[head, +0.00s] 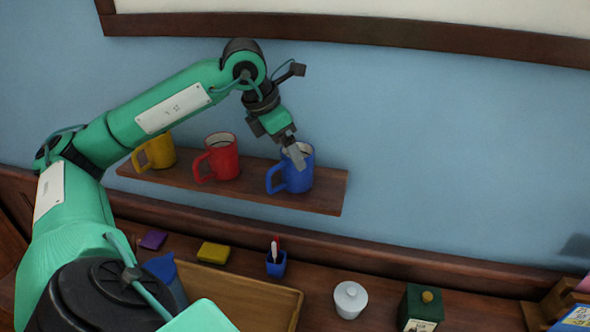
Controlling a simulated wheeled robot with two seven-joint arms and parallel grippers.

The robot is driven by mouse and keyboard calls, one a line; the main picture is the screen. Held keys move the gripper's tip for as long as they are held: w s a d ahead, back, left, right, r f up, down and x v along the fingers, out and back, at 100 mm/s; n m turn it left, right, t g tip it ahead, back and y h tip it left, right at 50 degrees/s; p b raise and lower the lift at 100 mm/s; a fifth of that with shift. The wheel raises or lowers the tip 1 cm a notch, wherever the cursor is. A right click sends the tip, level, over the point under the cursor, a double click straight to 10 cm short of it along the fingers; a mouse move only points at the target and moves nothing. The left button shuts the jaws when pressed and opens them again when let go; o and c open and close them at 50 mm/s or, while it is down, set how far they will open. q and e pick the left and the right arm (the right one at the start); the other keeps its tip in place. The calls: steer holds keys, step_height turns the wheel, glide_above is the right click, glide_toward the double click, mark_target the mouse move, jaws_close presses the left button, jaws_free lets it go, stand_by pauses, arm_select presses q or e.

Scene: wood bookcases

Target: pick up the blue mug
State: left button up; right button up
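The blue mug (297,180) stands upright at the right part of a wooden wall shelf (328,192), its handle toward the left. My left gripper (295,157) reaches down from above, with its fingers at the mug's mouth and covering part of the rim. I cannot tell whether the fingers touch the mug or whether they are open or shut. My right gripper is not in view.
A red mug (223,160) and a yellow mug (160,151) stand left on the shelf. Wall space right of the shelf is clear.

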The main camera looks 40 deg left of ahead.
mark_target(289, 173)
arm_select(q)
steer(key=shift+w+d+f, duration=0.1)
steer(key=shift+f, duration=0.3)
steer(key=shift+w+f+p, duration=0.1)
steer(key=shift+f+p, duration=0.15)
steer(key=shift+p, duration=0.05)
steer(key=p+x, duration=0.1)
steer(key=x, duration=0.3)
steer(key=shift+f+p, duration=0.2)
steer(key=shift+p, duration=0.15)
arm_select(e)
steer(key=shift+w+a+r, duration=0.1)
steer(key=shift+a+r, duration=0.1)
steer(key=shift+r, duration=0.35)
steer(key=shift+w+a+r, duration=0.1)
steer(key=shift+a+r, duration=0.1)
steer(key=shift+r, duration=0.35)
arm_select(q)
steer(key=shift+c, duration=0.9)
steer(key=c, duration=1.1)
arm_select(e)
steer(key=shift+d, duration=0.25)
